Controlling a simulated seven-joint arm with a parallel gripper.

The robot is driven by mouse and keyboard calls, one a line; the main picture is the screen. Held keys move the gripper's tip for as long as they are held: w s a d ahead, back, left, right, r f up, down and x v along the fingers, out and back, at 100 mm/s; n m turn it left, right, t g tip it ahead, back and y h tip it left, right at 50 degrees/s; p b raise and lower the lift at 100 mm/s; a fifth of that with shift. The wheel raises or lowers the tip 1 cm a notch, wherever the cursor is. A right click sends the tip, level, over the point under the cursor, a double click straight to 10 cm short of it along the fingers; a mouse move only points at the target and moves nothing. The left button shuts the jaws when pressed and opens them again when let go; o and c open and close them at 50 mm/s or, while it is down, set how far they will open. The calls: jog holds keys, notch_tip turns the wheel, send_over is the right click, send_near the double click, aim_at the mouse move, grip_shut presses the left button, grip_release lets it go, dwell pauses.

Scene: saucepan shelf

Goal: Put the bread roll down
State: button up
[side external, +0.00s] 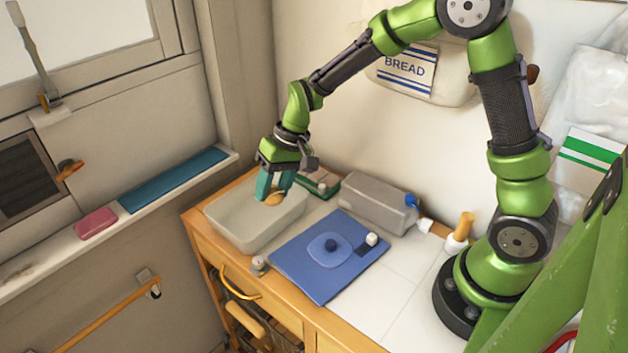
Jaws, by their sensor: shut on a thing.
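My gripper (273,190) has teal fingers pointing down and is shut on the bread roll (274,198). The roll is small and orange-brown, and the fingers partly hide it. Gripper and roll are over the pale grey tray (228,231) at the left end of the counter. I cannot tell whether the roll touches the tray's floor or hangs just above it.
A blue mat (292,272) with a lighter blue piece and dark knob lies right of the tray. Behind stand a grey box (372,203) and a green item (320,184). A small round jar (260,264) is by the tray's front corner. White counter (390,285) is bare at right.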

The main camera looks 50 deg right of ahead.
jog(key=w, duration=0.3)
jog(key=shift+w+a+f, duration=0.15)
jog(key=shift+w+a, duration=0.15)
jog(key=shift+a, duration=0.1)
jog(key=shift+w+f, duration=0.25)
jog(key=shift+f, duration=1.55)
jog(key=shift+f, duration=0.6)
jog(key=o, duration=1.1)
jog(key=shift+o, duration=0.2)
